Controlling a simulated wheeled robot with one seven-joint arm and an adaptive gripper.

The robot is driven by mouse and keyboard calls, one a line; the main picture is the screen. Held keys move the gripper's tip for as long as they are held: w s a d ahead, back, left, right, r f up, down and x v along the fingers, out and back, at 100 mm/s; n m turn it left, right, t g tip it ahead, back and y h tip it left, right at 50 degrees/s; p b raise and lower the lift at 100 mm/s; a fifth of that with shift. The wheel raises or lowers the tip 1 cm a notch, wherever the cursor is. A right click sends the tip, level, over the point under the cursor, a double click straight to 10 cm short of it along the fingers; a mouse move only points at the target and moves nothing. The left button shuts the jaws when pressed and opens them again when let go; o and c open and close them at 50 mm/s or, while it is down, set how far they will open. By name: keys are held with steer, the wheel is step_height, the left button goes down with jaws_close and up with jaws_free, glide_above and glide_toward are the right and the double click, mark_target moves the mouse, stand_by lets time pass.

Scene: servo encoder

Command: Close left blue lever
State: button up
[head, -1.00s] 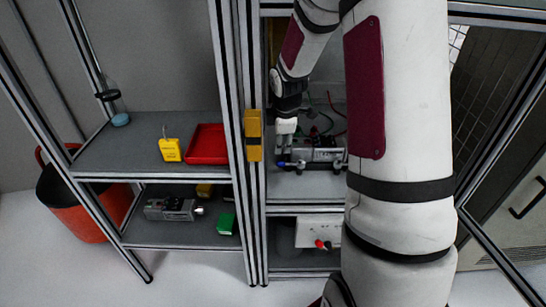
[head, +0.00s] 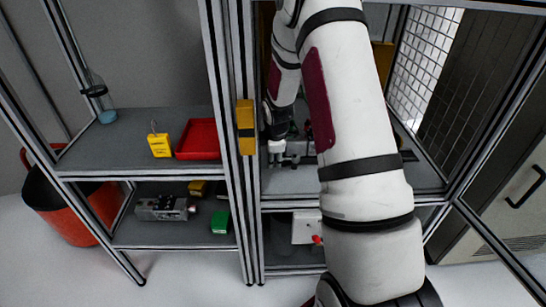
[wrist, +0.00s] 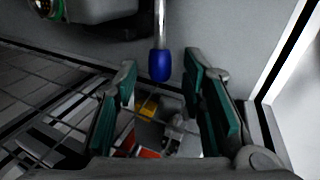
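The blue lever (wrist: 160,66) shows in the wrist view as a metal rod with a blue tip, hanging from the top of the picture. My gripper (wrist: 161,88) is open. Its green-padded fingers stand on either side of the line of the lever, and the blue tip is near the gap between the fingertips. I cannot tell whether a finger touches it. In the head view my gripper (head: 277,152) is over the middle shelf of the right-hand frame. The lever's blue tip cannot be made out there, and my arm covers most of the device.
A yellow block (head: 246,127) is on the upright close to my gripper. The left shelf holds a red tray (head: 198,139) and a yellow padlock (head: 160,145). Below lie a grey device (head: 162,208) and a green block (head: 220,222). A red bin (head: 70,220) stands left.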

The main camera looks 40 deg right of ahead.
steer(key=shift+c, duration=0.4)
jaws_close()
